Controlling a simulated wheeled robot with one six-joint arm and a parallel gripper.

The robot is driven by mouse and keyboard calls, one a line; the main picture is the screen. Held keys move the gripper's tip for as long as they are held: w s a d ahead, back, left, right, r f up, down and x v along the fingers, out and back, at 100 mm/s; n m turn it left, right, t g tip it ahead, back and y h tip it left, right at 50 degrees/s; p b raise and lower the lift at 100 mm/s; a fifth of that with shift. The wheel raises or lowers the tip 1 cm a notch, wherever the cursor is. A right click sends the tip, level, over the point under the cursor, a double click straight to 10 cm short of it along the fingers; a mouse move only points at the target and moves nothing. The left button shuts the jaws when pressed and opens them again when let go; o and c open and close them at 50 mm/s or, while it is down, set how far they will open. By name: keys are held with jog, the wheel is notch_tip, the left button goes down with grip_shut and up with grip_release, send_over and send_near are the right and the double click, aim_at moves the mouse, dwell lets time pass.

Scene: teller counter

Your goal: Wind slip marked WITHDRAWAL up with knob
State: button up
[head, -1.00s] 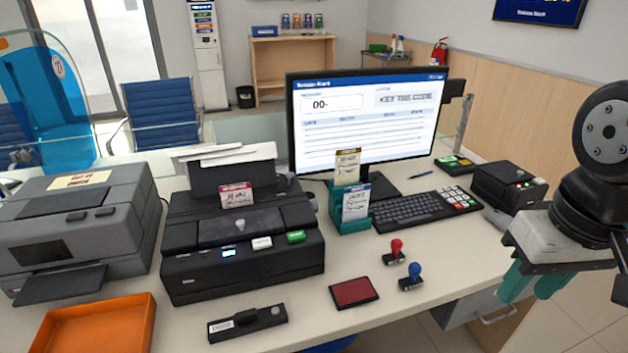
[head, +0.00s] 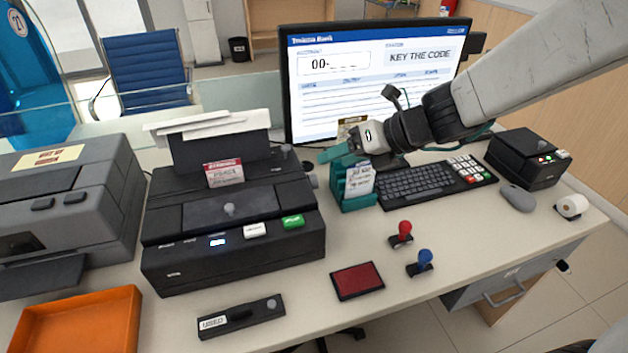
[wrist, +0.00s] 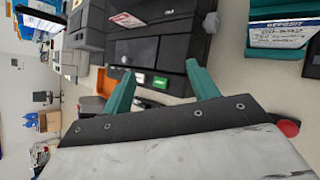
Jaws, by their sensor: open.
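A slip with a red header (head: 225,173) stands in the black slip printer (head: 235,262), in front of its white paper; its print is too small to read. It also shows in the wrist view (wrist: 127,20). A grey round knob (head: 311,174) sits on the printer's right side. A small pale knob (head: 229,209) is on its top cover. My gripper (head: 335,153) is to the right of the side knob, near the teal slip holder, apart from the printer. In the wrist view its two teal fingers (wrist: 160,82) are open and empty, facing the printer.
The teal holder (head: 357,203) bears a blue-headed DEPOSIT slip (wrist: 283,34) and a yellowish one. The monitor (head: 330,95) and keyboard (head: 430,182) are close to my arm. Red and blue stamps (head: 402,233) and an ink pad (head: 357,281) lie in front.

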jog(key=w+f+m+t, duration=0.2)
jog(key=w+f+m, duration=0.4)
jog(key=m, duration=0.4)
jog(key=m+h, duration=0.2)
jog(key=m, duration=0.5)
send_near(316, 181)
jog(key=x, duration=0.3)
jog(key=shift+m, duration=0.4)
jog(key=x, duration=0.6)
jog(key=shift+w+f, duration=0.15)
jog(key=shift+w+a+f, duration=0.25)
jog(key=shift+a+f, duration=0.15)
